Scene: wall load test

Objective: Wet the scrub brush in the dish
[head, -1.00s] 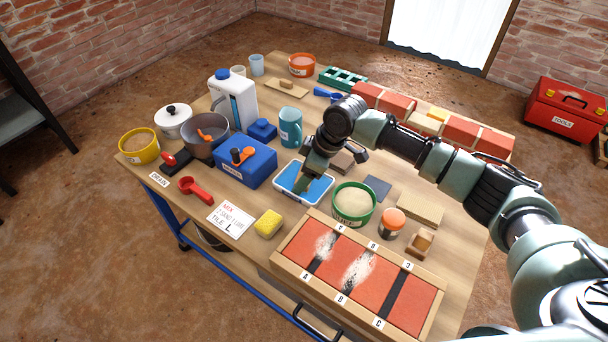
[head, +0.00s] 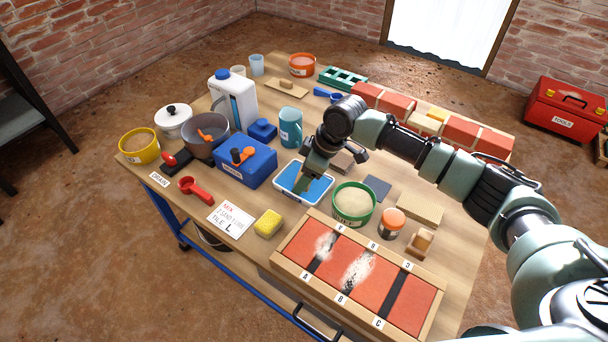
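The dish (head: 290,187) is a shallow white tray holding blue water, near the middle of the table. My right gripper (head: 306,176) points down over the dish, its tip at or just above the water. A dark greenish piece shows at the fingertips. I cannot tell whether it is the scrub brush or part of the gripper, and the wrist hides the fingers from above. No scrub brush can be made out for certain elsewhere. A small wooden block (head: 421,242) stands at the right of the table. My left gripper is not in view.
A green tub of powder (head: 354,219), an orange-lidded jar (head: 391,223) and a framed red tile panel (head: 375,290) stand at the front right. A blue box (head: 258,165), a teal mug (head: 290,127) and a yellow sponge (head: 268,224) flank the dish. Red bricks (head: 461,131) line the back.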

